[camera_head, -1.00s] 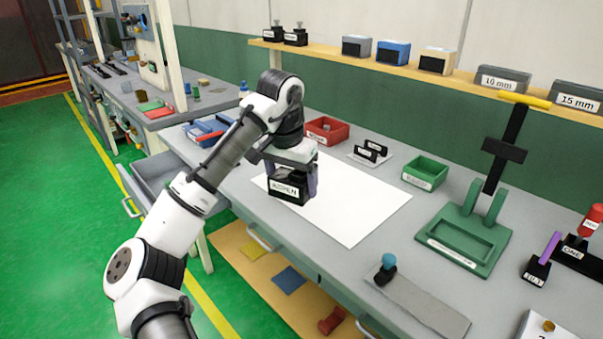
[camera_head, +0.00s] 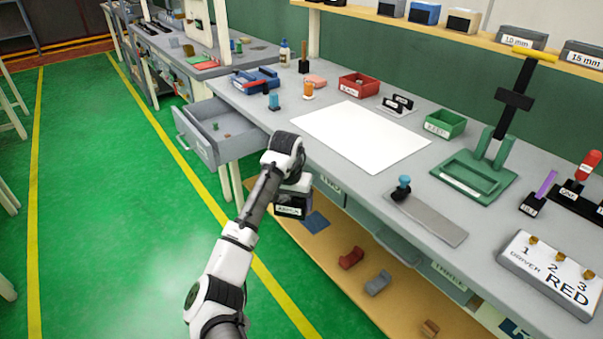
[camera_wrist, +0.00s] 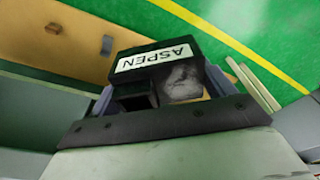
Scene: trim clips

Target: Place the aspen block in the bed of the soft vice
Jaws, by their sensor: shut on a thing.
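The aspen block is a dark block with a white ASPEN label (camera_wrist: 157,55), large in the wrist view. It also shows in the head view (camera_head: 289,211), small. My gripper (camera_wrist: 162,82) is shut on it, with a finger at either side. Block and gripper hang in front of the bench's front edge, below the top, over the lower shelf. A blue device with a dark red part (camera_head: 256,80), which looks like the soft vice, stands at the bench's far left end, well apart from my gripper. Its bed is too small to make out.
An open grey drawer (camera_head: 205,145) juts out left of my arm. A white sheet (camera_head: 362,138) lies bare on the bench. A green press (camera_head: 480,172), red bin (camera_head: 358,85) and green bin (camera_head: 445,124) stand right of the vice. The lower shelf (camera_head: 340,285) holds several small pieces.

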